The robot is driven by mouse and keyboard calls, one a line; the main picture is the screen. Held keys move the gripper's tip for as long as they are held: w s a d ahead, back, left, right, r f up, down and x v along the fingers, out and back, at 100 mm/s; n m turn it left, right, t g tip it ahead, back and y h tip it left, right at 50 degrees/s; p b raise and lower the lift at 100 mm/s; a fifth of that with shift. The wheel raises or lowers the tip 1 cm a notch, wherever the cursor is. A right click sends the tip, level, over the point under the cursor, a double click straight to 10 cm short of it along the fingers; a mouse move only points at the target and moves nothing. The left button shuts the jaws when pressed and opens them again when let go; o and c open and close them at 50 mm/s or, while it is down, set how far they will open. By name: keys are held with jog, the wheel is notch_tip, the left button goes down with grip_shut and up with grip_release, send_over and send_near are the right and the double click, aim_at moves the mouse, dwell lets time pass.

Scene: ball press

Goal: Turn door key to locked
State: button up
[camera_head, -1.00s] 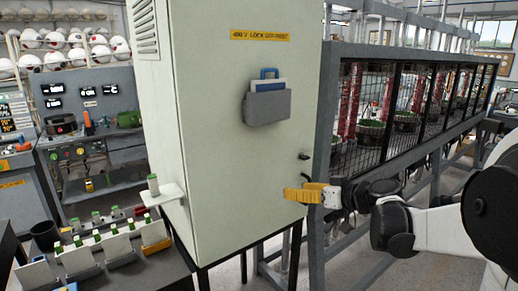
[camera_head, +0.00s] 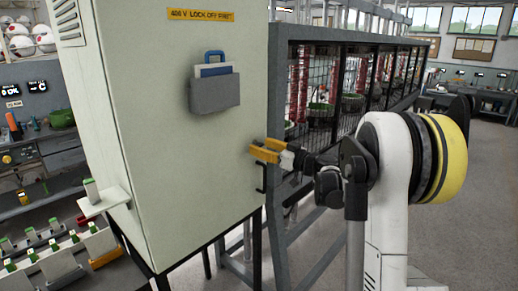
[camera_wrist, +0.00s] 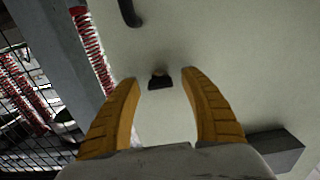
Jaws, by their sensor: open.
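The door key (camera_wrist: 160,79) is a small black piece with a brownish top on the pale cabinet door (camera_head: 172,145). It shows in the wrist view between and just beyond my fingertips, with a gap on either side. My gripper (camera_wrist: 160,86) has orange ribbed fingers and is open and empty. In the head view my gripper (camera_head: 262,151) is at the door's right edge, above the black handle (camera_head: 262,178), and the key is hidden there. The handle also shows at the top of the wrist view (camera_wrist: 129,12). I cannot tell which position the key is in.
A grey document pocket (camera_head: 214,93) sticks out from the door; its edge shows in the wrist view (camera_wrist: 275,149). A mesh-fenced machine frame (camera_head: 325,90) stands close to the cabinet's right side. A small shelf (camera_head: 103,201) juts from the left. Open floor (camera_head: 480,200) lies at right.

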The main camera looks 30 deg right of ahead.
jog(key=shift+w+a, duration=0.2)
jog(key=shift+w, duration=0.25)
grip_shut()
